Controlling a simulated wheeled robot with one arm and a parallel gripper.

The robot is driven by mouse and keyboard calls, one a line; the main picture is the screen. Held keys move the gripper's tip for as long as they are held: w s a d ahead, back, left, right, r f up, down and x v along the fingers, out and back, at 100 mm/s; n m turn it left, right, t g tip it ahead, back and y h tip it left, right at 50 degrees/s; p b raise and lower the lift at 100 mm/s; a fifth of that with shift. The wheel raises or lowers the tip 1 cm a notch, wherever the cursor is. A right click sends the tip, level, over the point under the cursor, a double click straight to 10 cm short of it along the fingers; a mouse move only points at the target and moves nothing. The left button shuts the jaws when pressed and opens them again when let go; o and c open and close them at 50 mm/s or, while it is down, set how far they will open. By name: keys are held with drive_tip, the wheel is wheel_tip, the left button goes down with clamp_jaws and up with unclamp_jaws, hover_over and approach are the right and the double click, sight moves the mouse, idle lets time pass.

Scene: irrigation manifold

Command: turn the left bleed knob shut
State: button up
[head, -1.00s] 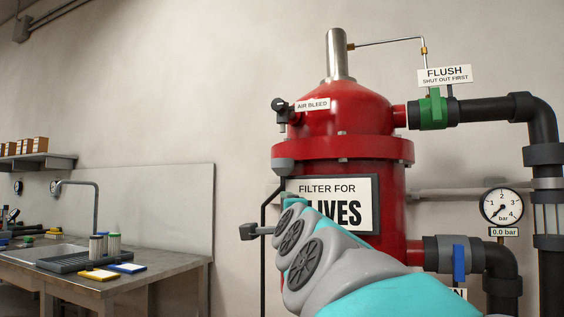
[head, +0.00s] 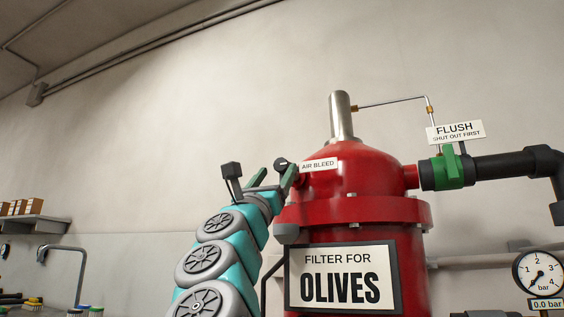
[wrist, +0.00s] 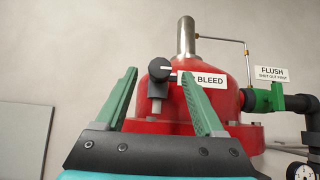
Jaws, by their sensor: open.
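The bleed knob (head: 281,162) is a small black round knob on the left shoulder of the red filter tank (head: 350,215), beside a tag reading AIR BLEED (head: 318,164). In the wrist view the knob (wrist: 159,68) shows a light pointer line lying roughly level, above a dark valve body. My gripper (head: 276,173) is open, its green fingers pointing up at the knob. In the wrist view the knob appears between the fingertips (wrist: 158,74), beyond them, with no contact visible. The right finger overlaps part of the tag. Only one bleed knob is in view.
A green flush valve (head: 448,167) with a FLUSH sign sits on the black pipe at right. A thin metal tube (head: 390,101) runs from the tank's steel top. A pressure gauge (head: 539,272) reads 0.0 bar.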

sight(280, 167)
drive_tip(key=shift+p+x, duration=1.1)
drive_tip(key=shift+x, duration=1.3)
clamp_jaws()
